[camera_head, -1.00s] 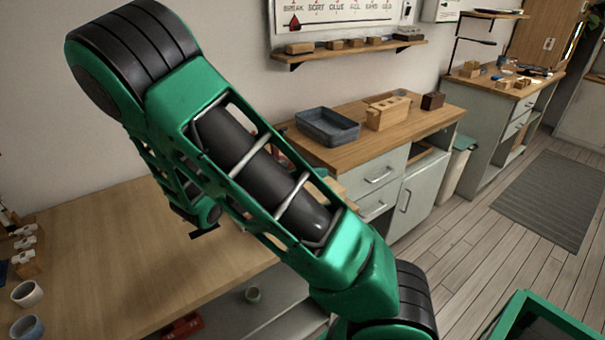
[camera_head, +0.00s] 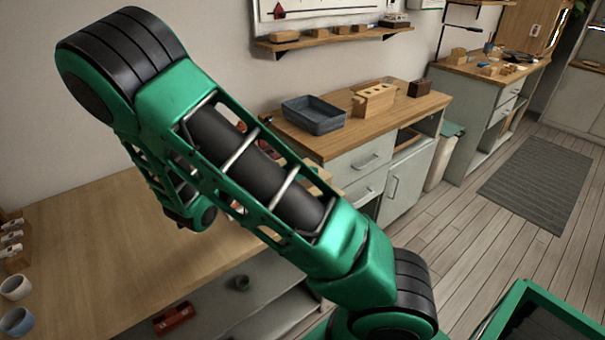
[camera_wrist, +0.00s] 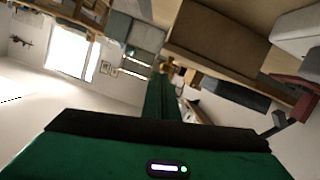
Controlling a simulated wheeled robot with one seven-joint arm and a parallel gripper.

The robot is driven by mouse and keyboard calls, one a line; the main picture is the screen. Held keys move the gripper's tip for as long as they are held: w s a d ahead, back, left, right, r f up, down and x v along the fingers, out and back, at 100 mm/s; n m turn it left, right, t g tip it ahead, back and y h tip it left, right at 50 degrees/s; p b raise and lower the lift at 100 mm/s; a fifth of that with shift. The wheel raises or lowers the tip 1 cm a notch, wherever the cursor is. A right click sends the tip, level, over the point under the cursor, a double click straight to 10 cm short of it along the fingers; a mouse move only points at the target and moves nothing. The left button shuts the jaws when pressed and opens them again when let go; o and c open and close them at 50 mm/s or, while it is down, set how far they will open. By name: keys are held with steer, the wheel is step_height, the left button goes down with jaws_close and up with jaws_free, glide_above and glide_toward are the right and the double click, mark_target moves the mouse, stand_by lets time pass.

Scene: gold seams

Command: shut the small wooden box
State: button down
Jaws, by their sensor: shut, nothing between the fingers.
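A small dark brown wooden box (camera_head: 419,88) sits at the right end of the wooden-topped cabinet in the head view. Its lid cannot be made out, and I cannot tell whether it is the task's box. My green arm crosses the head view and hides part of the bench and cabinet behind it. My gripper (camera_wrist: 161,78) shows in the wrist view as a narrow green shape, shut and empty. It touches nothing that I can see. The wrist view is tilted and shows no clear box.
A grey-blue tray (camera_head: 314,116) and a light wooden block with holes (camera_head: 374,101) stand on the cabinet top (camera_head: 345,139). The near bench (camera_head: 100,250) is mostly bare, with two mugs (camera_head: 16,288) at its left edge. Open floor lies right, with a grey mat (camera_head: 537,185).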

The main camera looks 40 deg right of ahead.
steer(key=shift+w+a+f, duration=0.1)
steer(key=shift+a+f, duration=0.1)
steer(key=shift+a, duration=0.05)
steer(key=shift+r, duration=0.55)
steer(key=r, duration=0.3)
steer(key=shift+d, duration=0.2)
steer(key=s+v, duration=0.1)
steer(key=v, duration=0.9)
steer(key=s+d+f+n+g+y, duration=0.3)
steer(key=s+d+y, duration=0.6)
steer(key=s, duration=0.2)
steer(key=s+a+r+n+t+y, duration=0.2)
steer(key=s+n+y, duration=0.1)
steer(key=s, duration=0.2)
steer(key=s+a+r+n+t+y, duration=0.1)
steer(key=s+a+r+n+y, duration=0.1)
steer(key=s, duration=0.4)
steer(key=shift+s+n+t+y, duration=0.15)
steer(key=shift+n+t+y, duration=0.25)
steer(key=shift+n+y, duration=0.4)
